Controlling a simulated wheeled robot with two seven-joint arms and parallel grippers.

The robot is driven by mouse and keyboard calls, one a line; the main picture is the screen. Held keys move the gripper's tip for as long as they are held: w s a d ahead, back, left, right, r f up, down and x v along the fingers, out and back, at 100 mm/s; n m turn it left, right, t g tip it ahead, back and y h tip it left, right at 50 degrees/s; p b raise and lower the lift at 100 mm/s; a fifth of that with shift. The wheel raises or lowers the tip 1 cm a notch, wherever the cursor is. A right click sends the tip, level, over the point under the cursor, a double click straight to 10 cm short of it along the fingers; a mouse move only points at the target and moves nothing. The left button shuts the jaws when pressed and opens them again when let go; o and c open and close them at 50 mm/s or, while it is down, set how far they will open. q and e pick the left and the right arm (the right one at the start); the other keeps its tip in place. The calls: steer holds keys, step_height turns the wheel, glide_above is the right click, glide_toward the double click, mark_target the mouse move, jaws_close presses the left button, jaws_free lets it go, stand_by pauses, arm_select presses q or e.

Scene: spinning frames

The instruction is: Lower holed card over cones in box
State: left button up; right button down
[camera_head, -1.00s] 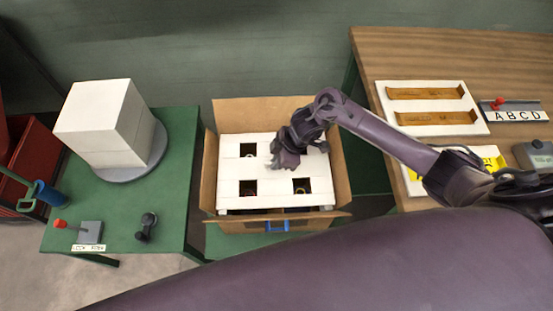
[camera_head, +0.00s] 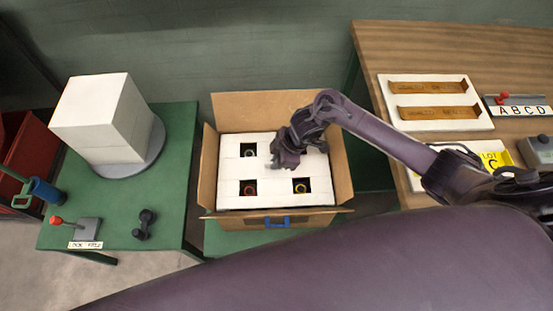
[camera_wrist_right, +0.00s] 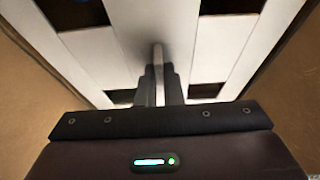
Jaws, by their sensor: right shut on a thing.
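The white holed card (camera_head: 273,190) lies level inside the open cardboard box (camera_head: 243,107), with its front edge near the box's front wall. Coloured rings, the tops of the cones, show in its square holes: a green one (camera_head: 249,150), a red one (camera_head: 249,188) and a yellow one (camera_head: 301,187). The fourth hole is mostly hidden behind my right gripper (camera_head: 285,163). That gripper is shut on the card near its middle; the right wrist view shows the fingers (camera_wrist_right: 158,90) closed on a thin upright part of the card (camera_wrist_right: 150,25). My left gripper is out of view.
A white block stack (camera_head: 108,115) stands on a round grey base on the green table at left, with a red-knobbed lever box (camera_head: 85,229) in front. The wooden table (camera_head: 440,50) at right holds a tray (camera_head: 435,118) with brown strips. The box flaps stand open around the card.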

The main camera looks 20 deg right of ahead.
steer(key=shift+f, duration=0.15)
steer(key=shift+f+b, duration=0.85)
steer(key=shift+f, duration=0.25)
steer(key=shift+f, duration=0.15)
steer(key=c, duration=1.5)
jaws_free()
steer(key=shift+o, duration=0.3)
steer(key=o, duration=0.5)
